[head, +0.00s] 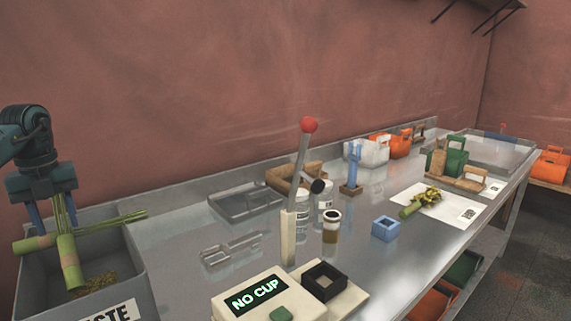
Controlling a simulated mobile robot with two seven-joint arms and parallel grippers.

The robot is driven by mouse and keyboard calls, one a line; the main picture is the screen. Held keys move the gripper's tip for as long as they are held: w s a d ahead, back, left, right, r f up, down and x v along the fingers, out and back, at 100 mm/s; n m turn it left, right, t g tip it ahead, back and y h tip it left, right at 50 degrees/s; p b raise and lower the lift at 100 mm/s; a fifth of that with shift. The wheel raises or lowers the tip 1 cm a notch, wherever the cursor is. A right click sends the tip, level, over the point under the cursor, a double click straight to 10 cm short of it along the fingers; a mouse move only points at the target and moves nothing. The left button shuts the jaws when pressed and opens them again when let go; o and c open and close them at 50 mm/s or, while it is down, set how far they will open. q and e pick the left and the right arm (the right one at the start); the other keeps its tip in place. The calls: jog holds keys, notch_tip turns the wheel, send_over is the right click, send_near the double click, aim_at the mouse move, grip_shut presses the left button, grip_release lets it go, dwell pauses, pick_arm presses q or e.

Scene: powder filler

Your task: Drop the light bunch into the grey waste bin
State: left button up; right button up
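The grey waste bin (134,262) stands at the lower left, with part of the word "WASTE" on its label. My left gripper (54,222) points down over it, its two fingers spread apart. Two green stalk bunches are below and between the fingers. The other bunch (100,226) lies across the bin's top, thick end at left. I cannot tell which is the light one, or whether either touches a finger. My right gripper is out of view.
Brown-green scraps (95,283) lie in the bin. A filler machine (262,296) reading "NO CUP", with a red-knobbed lever (309,125), stands right of it. A yellow-flowered bunch (425,201) lies on a white sheet (455,204).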

pick_arm(q)
jog(key=shift+o, duration=1)
jog(key=shift+r, duration=0.1)
notch_tip(320, 180, up, 13)
jog(key=p, duration=0.3)
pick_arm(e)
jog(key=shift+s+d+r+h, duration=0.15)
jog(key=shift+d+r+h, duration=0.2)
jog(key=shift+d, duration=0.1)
